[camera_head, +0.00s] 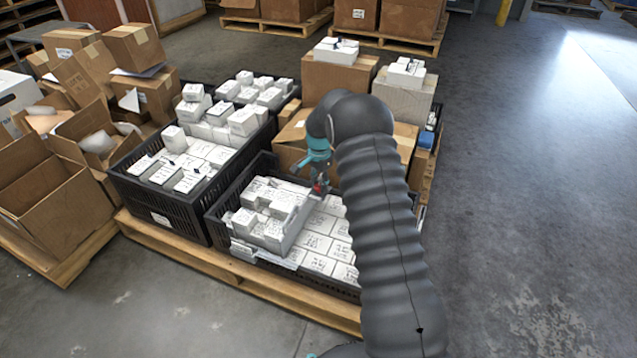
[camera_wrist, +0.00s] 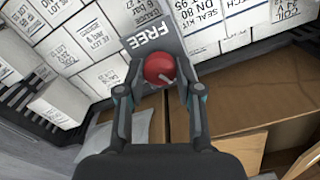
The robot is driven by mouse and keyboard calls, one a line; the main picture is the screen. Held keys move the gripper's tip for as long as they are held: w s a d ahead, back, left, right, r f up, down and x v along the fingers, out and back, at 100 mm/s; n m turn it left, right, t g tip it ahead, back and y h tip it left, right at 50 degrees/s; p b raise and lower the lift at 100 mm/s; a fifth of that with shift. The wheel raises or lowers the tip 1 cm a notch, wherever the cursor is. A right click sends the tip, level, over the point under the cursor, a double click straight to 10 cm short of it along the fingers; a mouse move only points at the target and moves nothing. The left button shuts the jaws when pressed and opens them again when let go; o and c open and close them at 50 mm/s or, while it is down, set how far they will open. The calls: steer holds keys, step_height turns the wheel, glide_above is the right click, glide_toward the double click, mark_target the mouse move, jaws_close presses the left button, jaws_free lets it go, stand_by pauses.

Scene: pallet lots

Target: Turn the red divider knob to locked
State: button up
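The red knob (camera_wrist: 159,68) is a round ball with a pale pointer mark on it. It sits on a grey divider plate (camera_wrist: 150,28) with the word FREE printed beside it. The pointer slants toward the lower right in the wrist view. My gripper (camera_wrist: 160,64) is open, with one finger on each side of the knob; small gaps seem to show, and contact is not clear. In the head view my gripper (camera_head: 319,172) is over the front right crate, with a bit of the red knob (camera_head: 320,187) below it. My arm hides part of that crate.
White labelled boxes (camera_head: 270,215) fill the black front crate (camera_head: 225,240) on a wooden pallet (camera_head: 240,279). Another black crate (camera_head: 180,223) stands to its left. A brown carton (camera_head: 290,152) lies behind my gripper. Open floor (camera_head: 520,190) is to the right.

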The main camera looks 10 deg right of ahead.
mark_target(319, 185)
steer(key=o, duration=0.4)
steer(key=shift+w+d+r, duration=0.15)
step_height(319, 185, up, 12)
stand_by(0.3)
stand_by(0.5)
